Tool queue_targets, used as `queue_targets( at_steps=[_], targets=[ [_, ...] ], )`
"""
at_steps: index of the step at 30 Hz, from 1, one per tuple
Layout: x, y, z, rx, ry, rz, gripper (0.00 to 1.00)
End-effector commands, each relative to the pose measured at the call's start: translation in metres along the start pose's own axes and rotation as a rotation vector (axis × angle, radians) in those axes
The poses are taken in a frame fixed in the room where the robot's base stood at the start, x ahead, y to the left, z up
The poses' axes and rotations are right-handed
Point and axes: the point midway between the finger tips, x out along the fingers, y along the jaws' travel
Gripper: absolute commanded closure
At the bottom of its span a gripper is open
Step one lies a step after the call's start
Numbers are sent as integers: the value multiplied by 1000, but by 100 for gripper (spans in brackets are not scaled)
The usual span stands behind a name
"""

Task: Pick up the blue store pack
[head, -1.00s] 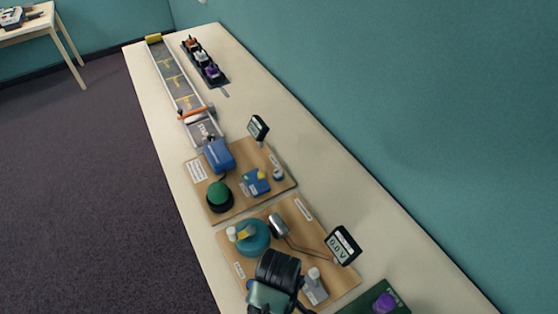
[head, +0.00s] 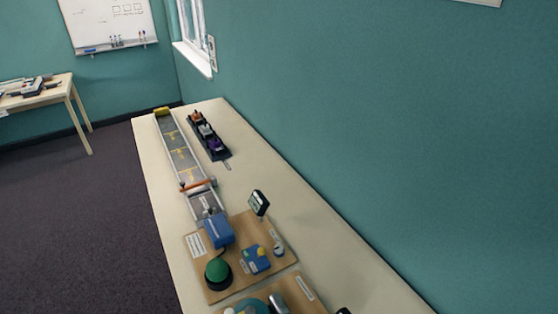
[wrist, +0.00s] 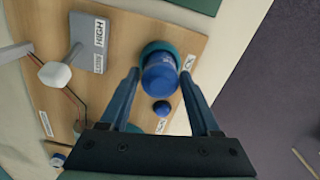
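A blue cylinder (wrist: 159,76), which looks like the store pack, stands in a round teal holder (wrist: 158,47) on a wooden board in the wrist view. My gripper (wrist: 160,76) is open above it, with one finger on each side of the cylinder in the picture. I see no clear contact, and the height of the fingertips relative to the cylinder is hard to tell. The head view shows neither my gripper nor this cylinder.
Beside the cylinder are a small blue knob (wrist: 161,108) and a grey switch box (wrist: 92,40) marked HIGH. In the head view, another board (head: 205,283) carries a blue box (head: 218,231) and a green dome (head: 217,270). A track (head: 182,158) lies farther along the table.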

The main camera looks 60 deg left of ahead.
Motion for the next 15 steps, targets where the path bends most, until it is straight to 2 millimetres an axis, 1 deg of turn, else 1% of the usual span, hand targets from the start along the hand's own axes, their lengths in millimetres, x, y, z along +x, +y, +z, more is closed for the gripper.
queue_targets(
  at_steps=[1, 5, 6, 8, 9, 10, 15],
  targets=[
    [0, 0, 0, 0, 0, 0, 48],
    [0, 0, 0, 0, 0, 0, 71],
    [0, 0, 0, 0, 0, 0, 78],
    [0, 0, 0, 0, 0, 0, 89],
    [0, 0, 0, 0, 0, 0, 96],
    [0, 0, 0, 0, 0, 0, 100],
    [0, 0, 0, 0, 0, 1, 100]
  ],
)
